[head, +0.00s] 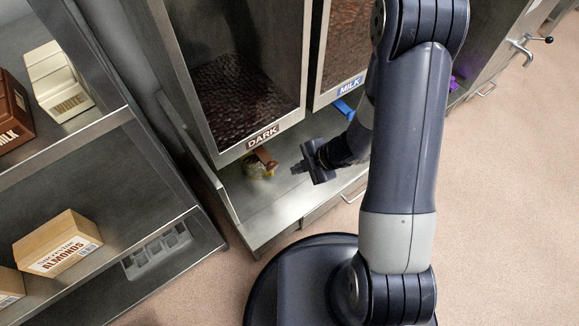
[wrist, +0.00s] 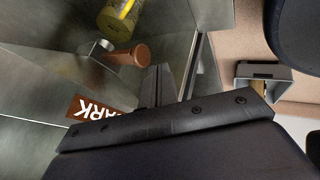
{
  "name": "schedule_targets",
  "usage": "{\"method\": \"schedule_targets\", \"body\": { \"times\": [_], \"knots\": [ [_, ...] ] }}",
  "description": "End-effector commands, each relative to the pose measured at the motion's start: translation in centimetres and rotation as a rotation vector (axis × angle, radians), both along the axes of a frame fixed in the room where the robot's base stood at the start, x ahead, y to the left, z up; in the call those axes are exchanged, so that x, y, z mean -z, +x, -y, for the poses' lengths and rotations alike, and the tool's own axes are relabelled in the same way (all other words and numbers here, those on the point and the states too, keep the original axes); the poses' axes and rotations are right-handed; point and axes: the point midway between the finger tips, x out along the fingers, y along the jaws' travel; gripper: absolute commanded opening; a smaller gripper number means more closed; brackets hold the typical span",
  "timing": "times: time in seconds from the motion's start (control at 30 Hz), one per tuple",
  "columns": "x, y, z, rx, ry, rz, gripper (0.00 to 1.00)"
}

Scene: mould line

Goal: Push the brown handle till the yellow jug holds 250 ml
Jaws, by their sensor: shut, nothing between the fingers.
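The brown handle (head: 266,158) sticks out under the dark hopper's DARK sign (head: 263,138). The yellow jug (head: 257,171) stands on the metal shelf below the handle. In the wrist view the jug (wrist: 119,17) is cut off by the top edge, and its fill level cannot be read. My gripper (head: 296,169) is shut and empty, to the right of the handle and jug and apart from both. Its fingers also show in the wrist view (wrist: 158,84).
The milk hopper with its MILK sign (head: 350,85) and blue handle (head: 344,108) is to the right. A shelf rack at left holds an almonds box (head: 63,243) and a cream-coloured carton (head: 58,80). The metal shelf (head: 262,212) is bare in front of the jug.

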Motion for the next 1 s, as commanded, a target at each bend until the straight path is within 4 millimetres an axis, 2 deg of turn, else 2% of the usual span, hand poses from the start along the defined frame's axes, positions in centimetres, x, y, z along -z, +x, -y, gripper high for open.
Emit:
{"method": "schedule_targets", "body": {
  "times": [0.03, 0.23, 1.0],
  "knots": [
    [-1.1, -0.1, 0.6, 0.004, -0.001, 0.000, 0.00],
    [-2.2, -0.4, 1.6, 0.001, 0.001, 0.000, 0.00],
    [-2.3, -0.5, 1.8, 0.000, -0.001, -0.001, 0.00]
  ]
}}
